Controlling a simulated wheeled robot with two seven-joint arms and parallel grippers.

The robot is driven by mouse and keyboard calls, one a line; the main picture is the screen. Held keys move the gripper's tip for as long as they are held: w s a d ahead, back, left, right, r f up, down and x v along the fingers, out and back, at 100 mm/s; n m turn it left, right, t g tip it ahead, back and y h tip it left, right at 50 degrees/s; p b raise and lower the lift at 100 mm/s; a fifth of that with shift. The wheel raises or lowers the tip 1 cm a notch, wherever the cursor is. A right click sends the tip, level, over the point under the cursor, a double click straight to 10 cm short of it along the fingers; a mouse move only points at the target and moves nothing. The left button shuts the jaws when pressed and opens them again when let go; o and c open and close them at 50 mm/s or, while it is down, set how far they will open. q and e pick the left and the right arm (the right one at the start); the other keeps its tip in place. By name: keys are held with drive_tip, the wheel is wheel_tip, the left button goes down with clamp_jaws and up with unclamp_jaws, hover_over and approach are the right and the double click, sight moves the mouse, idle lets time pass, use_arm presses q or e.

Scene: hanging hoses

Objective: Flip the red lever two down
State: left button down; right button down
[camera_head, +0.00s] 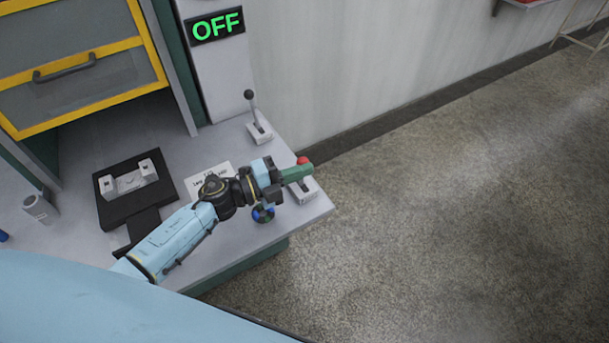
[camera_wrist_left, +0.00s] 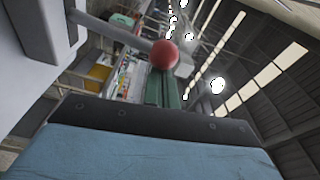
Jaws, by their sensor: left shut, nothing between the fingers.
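The red lever (camera_head: 302,160) shows as a red knob above a pale base (camera_head: 304,193) near the table's right corner. Most of its rod is hidden behind my left gripper (camera_head: 306,172) in the head view. My left gripper's green fingers are shut and empty, right at the lever just below the knob. In the left wrist view, the red knob (camera_wrist_left: 164,54) and its grey rod, coming in from the left, lie across the tips of the green fingers (camera_wrist_left: 165,88). I cannot tell whether they touch.
A black-knobbed lever (camera_head: 249,94) stands upright farther back on the grey table (camera_head: 238,270). A black fixture (camera_head: 118,206), a small grey can (camera_head: 40,208) and a white label lie to the left. Open floor lies right.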

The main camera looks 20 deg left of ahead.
use_arm(q)
drive_tip(key=shift+w+a+r+n, duration=0.2)
drive_tip(key=shift+w+a+n, duration=0.55)
drive_tip(key=shift+a+n, duration=0.35)
drive_tip(key=shift+w+a+n+t, duration=0.15)
drive_tip(key=shift+w+a+n, duration=0.25)
drive_tip(key=shift+n, duration=0.35)
drive_tip(key=shift+w+a+n+t, duration=0.15)
drive_tip(key=shift+w+a+n, duration=0.2)
drive_tip(key=shift+n, duration=0.4)
drive_tip(key=shift+a, duration=0.1)
